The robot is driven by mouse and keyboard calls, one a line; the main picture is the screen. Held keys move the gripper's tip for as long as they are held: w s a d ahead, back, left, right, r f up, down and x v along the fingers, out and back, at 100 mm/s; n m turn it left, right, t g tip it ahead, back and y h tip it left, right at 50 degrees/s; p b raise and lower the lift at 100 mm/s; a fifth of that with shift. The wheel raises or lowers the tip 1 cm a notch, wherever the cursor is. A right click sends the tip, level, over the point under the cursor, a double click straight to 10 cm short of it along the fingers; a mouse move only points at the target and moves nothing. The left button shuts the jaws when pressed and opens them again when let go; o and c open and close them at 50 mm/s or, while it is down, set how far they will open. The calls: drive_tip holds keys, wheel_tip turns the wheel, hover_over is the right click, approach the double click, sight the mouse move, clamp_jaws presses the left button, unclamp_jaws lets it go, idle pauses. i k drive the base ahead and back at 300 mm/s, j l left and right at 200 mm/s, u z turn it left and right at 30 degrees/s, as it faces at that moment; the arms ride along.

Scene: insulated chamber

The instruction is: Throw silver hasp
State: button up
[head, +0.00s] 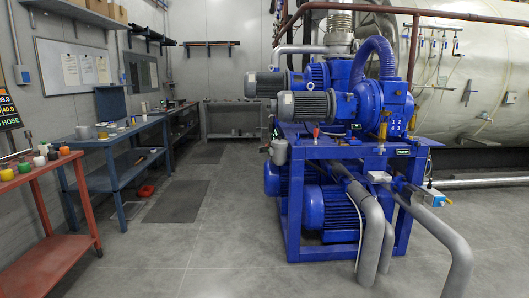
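I cannot pick out a silver hasp for certain in the head view. Small hanging pieces (432,42), some blue, show at the upper right in front of the white tank (465,95), too small to tell apart. Small metal parts on the tank's side (468,92) are also too small to identify. My gripper is not in view.
A blue pump skid (345,150) with grey pipes (371,220) stands right of centre. A red table (40,170) with coloured pots and a blue workbench (110,145) line the left wall. The grey floor (200,245) between them is clear.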

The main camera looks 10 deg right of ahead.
sight(262, 149)
drive_tip(key=i+l+u, duration=0.2)
drive_tip(key=i, duration=1.55)
drive_tip(key=i+j+u, duration=0.1)
drive_tip(key=i+u, duration=0.2)
drive_tip(key=i, duration=0.65)
drive_tip(key=i+l+u, duration=0.15)
drive_tip(key=i+u, duration=0.15)
drive_tip(key=i, duration=0.7)
drive_tip(key=i+z, duration=0.3)
drive_tip(key=i, duration=0.25)
drive_tip(key=i+j+z, duration=0.1)
drive_tip(key=i+z, duration=0.15)
drive_tip(key=i, duration=0.25)
drive_tip(key=i+j+z, duration=0.3)
drive_tip(key=i, duration=0.25)
drive_tip(key=i+l+z, duration=0.15)
drive_tip(key=i, duration=0.4)
